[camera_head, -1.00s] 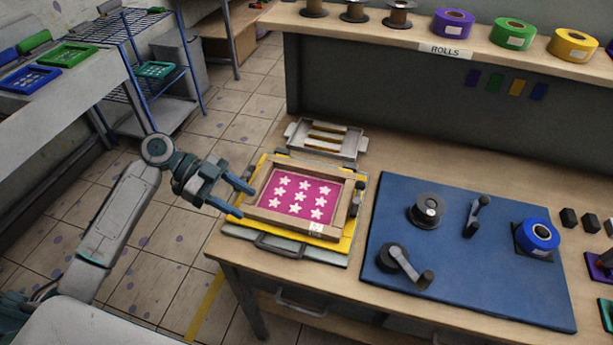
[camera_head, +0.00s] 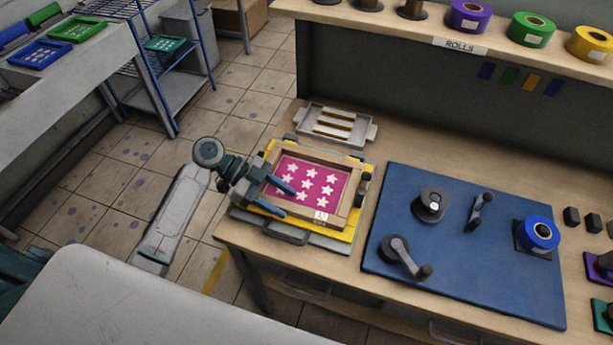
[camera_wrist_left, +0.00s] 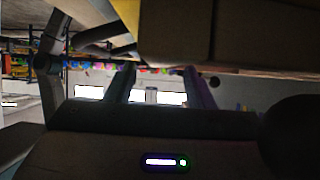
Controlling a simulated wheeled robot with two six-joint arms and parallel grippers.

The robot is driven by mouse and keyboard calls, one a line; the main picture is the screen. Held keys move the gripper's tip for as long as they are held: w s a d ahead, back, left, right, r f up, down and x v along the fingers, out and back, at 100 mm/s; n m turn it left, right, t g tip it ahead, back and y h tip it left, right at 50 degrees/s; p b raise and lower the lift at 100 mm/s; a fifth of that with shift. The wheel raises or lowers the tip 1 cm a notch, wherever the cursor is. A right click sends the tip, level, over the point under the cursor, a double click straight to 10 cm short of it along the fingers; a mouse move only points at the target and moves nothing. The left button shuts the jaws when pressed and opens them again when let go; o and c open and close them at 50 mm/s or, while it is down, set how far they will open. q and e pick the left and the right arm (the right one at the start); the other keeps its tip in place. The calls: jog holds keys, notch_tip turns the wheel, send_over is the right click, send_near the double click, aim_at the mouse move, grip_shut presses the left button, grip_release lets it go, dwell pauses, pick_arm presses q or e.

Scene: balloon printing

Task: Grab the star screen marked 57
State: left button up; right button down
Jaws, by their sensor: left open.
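The star screen (camera_head: 318,186) has a wooden frame around a magenta field with white stars. It lies on the yellow printing base (camera_head: 347,233) at the left end of the table. A small white label (camera_head: 321,216) sits on its front edge, and its number is too small to read. My left gripper (camera_head: 288,202) is open at the screen's left side, its blue fingers spread apart and reaching over the frame's left edge. In the left wrist view the open fingers (camera_wrist_left: 158,85) show dark, with a wide gap between them. My right gripper is not in view.
A grey tray (camera_head: 336,126) with bars stands behind the base. A blue mat (camera_head: 462,245) with cranks and a blue roll (camera_head: 538,235) lies to the right. Shelf rolls (camera_head: 468,15) are at the back. Green (camera_head: 78,30) and blue (camera_head: 40,54) screens lie on the left bench.

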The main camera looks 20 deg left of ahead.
pick_arm(q)
jog(key=shift+x, duration=1)
jog(key=shift+d, duration=0.3)
grip_shut()
